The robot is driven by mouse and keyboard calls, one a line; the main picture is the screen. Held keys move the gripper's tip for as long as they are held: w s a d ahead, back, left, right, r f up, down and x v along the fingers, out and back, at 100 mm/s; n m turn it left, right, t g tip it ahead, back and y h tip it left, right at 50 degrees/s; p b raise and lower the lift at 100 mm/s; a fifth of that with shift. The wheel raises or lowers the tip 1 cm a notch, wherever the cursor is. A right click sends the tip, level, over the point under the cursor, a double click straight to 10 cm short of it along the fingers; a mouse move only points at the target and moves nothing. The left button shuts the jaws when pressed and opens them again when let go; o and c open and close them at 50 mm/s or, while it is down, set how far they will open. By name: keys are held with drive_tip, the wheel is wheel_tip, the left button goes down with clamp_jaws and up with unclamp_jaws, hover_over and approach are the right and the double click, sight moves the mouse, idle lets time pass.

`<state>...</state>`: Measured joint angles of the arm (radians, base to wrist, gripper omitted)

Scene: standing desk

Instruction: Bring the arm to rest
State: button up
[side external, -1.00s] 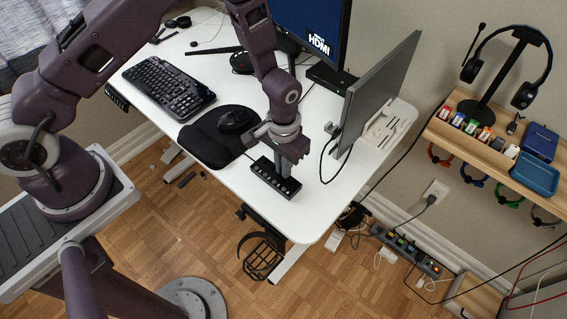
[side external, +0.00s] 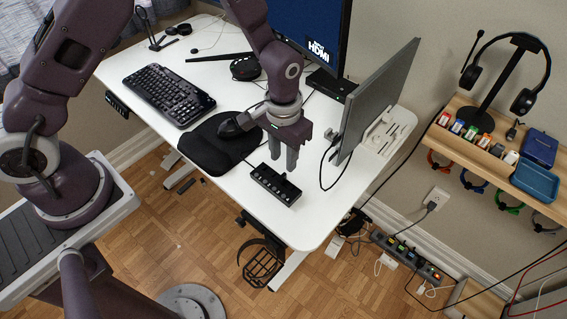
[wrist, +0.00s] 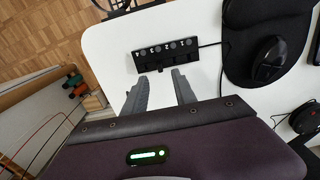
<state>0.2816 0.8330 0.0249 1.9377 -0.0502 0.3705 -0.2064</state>
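My gripper (side external: 282,163) hangs above the white desk (side external: 238,188), fingers pointing down. In the wrist view its two grey fingers (wrist: 160,84) stand apart with nothing between them. Just below and in front of the fingers lies a black control box (side external: 275,185) with a row of knobs. It also shows in the wrist view (wrist: 164,55), just beyond the fingertips, with a gap between.
A black mouse (side external: 237,124) sits on a black mat (side external: 207,147), with a keyboard (side external: 168,94) behind. A monitor (side external: 377,101) stands close to the right of my gripper. A shelf (side external: 468,146) with headphones (side external: 524,92) is at right.

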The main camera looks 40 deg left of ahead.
drive_tip(key=s+a+r+t, duration=0.1)
drive_tip(key=s+a+r, duration=0.2)
drive_tip(key=r, duration=0.8)
drive_tip(key=s+a+r+t, duration=0.2)
drive_tip(key=s+a+r, duration=0.1)
drive_tip(key=r, duration=0.8)
drive_tip(key=s+a+r+t, duration=0.1)
drive_tip(key=s+a+r, duration=0.1)
drive_tip(key=s, duration=0.5)
drive_tip(key=s+a+r+t, duration=0.1)
drive_tip(key=s+r, duration=0.3)
drive_tip(key=s, duration=0.4)
drive_tip(key=shift+a+r+t, duration=0.3)
drive_tip(key=shift+a, duration=0.15)
drive_tip(key=shift+c, duration=0.2)
